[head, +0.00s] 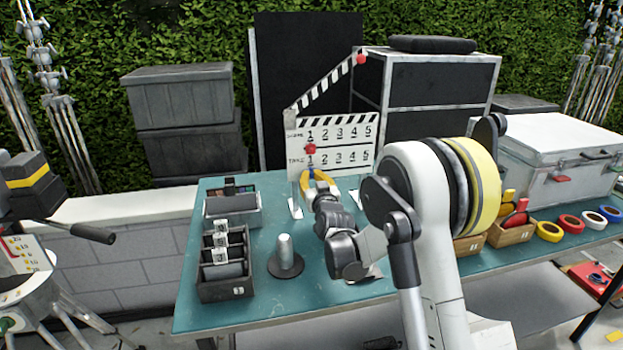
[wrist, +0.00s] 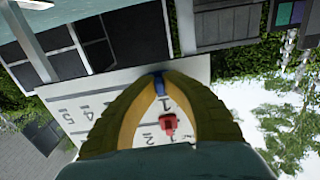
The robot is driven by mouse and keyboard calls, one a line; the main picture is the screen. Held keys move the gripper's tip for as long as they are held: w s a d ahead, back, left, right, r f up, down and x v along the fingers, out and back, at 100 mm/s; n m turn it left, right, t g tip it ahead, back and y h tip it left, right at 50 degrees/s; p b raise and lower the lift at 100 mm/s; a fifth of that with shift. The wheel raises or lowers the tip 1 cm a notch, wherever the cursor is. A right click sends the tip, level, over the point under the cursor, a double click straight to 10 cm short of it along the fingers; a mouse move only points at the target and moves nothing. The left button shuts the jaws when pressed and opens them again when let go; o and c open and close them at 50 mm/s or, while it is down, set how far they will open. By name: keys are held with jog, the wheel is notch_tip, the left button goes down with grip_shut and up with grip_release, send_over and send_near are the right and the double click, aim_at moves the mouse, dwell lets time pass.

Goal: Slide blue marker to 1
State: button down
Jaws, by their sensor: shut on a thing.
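The white clapperboard (head: 345,150) stands upright on the teal table, with a SCENE row above a TAKE row, each numbered 1 to 5. A red marker (head: 310,149) sits between the rows in the 1 column; it also shows in the wrist view (wrist: 168,122). My gripper (head: 308,174) reaches the board's lower left. In the wrist view my fingertips (wrist: 158,78) are closed on the blue marker (wrist: 159,87), beside the TAKE row's 1 (wrist: 165,103).
A black divided tray (head: 224,265), a grey post on a round base (head: 285,257) and a small case (head: 233,210) stand left of my arm. Wooden boxes (head: 510,232) and tape rolls (head: 570,223) lie to the right. A large black case (head: 430,80) stands behind the board.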

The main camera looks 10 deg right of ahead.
jog(key=shift+a, duration=0.25)
jog(key=c, duration=2)
grip_release()
jog(key=shift+w, duration=0.1)
jog(key=o, duration=0.5)
jog(key=shift+a, duration=0.2)
jog(key=shift+d, duration=0.1)
jog(key=shift+d, duration=0.1)
jog(key=shift+s, duration=0.4)
jog(key=s, duration=1.1)
jog(key=shift+s, duration=0.2)
